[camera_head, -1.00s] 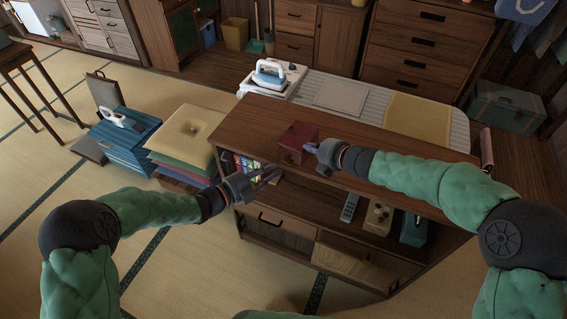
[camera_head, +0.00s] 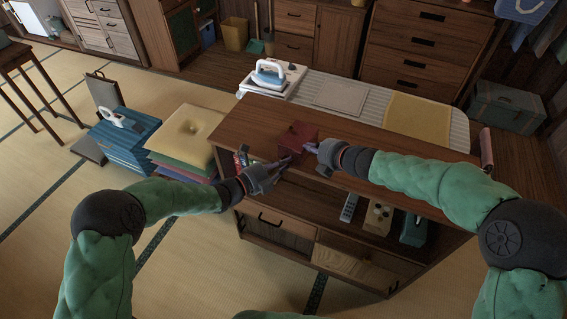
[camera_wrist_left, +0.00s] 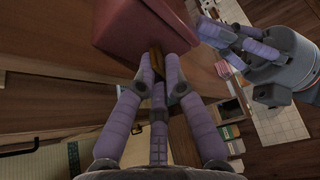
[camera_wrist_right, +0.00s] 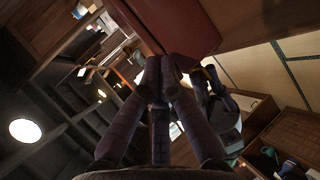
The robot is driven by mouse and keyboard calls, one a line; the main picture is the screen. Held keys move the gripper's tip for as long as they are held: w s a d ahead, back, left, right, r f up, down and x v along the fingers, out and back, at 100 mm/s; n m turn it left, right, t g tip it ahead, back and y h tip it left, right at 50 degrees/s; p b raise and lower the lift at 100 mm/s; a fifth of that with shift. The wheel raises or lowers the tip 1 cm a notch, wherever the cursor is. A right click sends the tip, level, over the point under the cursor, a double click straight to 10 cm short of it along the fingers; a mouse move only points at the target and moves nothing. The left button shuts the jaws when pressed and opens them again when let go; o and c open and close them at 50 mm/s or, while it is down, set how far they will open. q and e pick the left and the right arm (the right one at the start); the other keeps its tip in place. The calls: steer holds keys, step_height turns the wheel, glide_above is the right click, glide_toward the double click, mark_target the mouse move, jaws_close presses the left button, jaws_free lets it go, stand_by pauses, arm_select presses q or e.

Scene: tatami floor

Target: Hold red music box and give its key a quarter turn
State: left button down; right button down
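The red music box (camera_head: 298,140) sits on the wooden cabinet top near its front edge. It also shows in the left wrist view (camera_wrist_left: 130,32) and the right wrist view (camera_wrist_right: 185,25). Its brass key (camera_wrist_left: 156,62) sticks out toward my left gripper (camera_wrist_left: 159,62), whose fingertips lie on either side of it. Whether they press on the key is unclear. In the head view my left gripper (camera_head: 284,162) is at the box's front. My right gripper (camera_head: 312,150) is at the box's right side, its fingertips (camera_wrist_right: 161,62) drawn together against or very close to the box.
The cabinet (camera_head: 400,160) has an open shelf below with a remote (camera_head: 349,207) and other small items. An ironing board (camera_head: 360,98) with an iron (camera_head: 271,74) stands behind. Stacked cushions (camera_head: 187,135) stand at left. The cabinet top is clear right of the box, behind my right arm.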

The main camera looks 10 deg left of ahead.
arm_select(q)
steer(key=n+t+h, duration=0.1)
steer(key=n, duration=0.2)
steer(key=shift+d+r, duration=0.1)
steer(key=shift+r, duration=0.05)
stand_by(0.3)
steer(key=c, duration=1.6)
jaws_free()
steer(key=v, duration=1.2)
